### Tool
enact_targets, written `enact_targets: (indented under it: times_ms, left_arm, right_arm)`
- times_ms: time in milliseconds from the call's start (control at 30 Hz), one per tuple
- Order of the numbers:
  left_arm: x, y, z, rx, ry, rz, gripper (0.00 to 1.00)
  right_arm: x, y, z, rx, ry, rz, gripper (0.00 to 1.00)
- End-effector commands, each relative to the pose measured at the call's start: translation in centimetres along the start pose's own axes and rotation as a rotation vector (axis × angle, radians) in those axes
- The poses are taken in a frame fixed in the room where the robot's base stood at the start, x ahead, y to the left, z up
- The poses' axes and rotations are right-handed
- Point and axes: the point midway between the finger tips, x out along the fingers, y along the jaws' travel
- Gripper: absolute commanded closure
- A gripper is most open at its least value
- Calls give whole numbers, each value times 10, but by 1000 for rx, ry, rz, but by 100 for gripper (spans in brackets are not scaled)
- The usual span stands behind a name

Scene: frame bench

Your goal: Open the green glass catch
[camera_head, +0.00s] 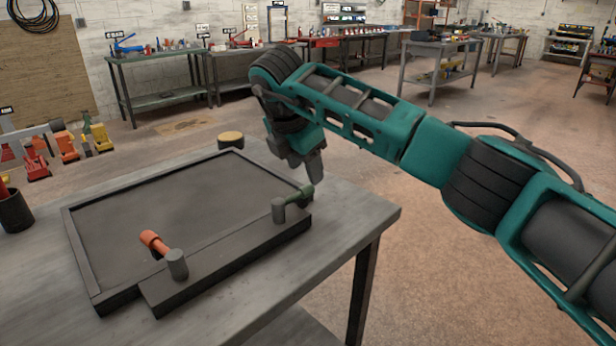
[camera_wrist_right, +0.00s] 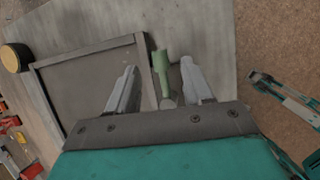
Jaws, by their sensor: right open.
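The green catch (camera_head: 301,196) sits at the right end of the front rail of a dark frame (camera_head: 75,238) on the bench, beside a short grey post (camera_head: 279,210). In the right wrist view the green catch (camera_wrist_right: 161,70) lies between the two fingers. My right gripper (camera_head: 312,174) is just above and behind the green catch, pointing down. In the wrist view my right gripper (camera_wrist_right: 161,90) is open, with a gap on both sides of the catch; contact is not visible. My left gripper is not in view.
An orange catch (camera_head: 154,242) with a grey post (camera_head: 177,264) is on the left part of the rail. A round yellow-topped pot (camera_head: 230,139) stands behind the frame. A dark cup (camera_head: 14,211) is at the left. The bench (camera_head: 360,210) is clear right of the frame.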

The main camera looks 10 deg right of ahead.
Motion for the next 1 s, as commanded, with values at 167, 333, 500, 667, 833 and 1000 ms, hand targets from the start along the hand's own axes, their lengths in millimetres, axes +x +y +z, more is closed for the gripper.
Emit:
enact_targets:
  times_ms: [167,333,500,667,833,1000]
  left_arm:
    - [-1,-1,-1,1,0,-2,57]
    - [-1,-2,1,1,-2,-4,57]
    - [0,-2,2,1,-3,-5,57]
    - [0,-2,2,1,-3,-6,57]
    - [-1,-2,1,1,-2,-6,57]
    - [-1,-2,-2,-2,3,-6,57]
  right_arm:
    - [-41,1,1,0,-1,3,49]
    - [-65,1,0,1,0,2,49]
    - [-74,0,0,1,1,0,49]
    - [-74,0,0,1,1,0,49]
    - [-74,0,0,1,1,0,49]
    - [-74,0,0,0,1,0,49]
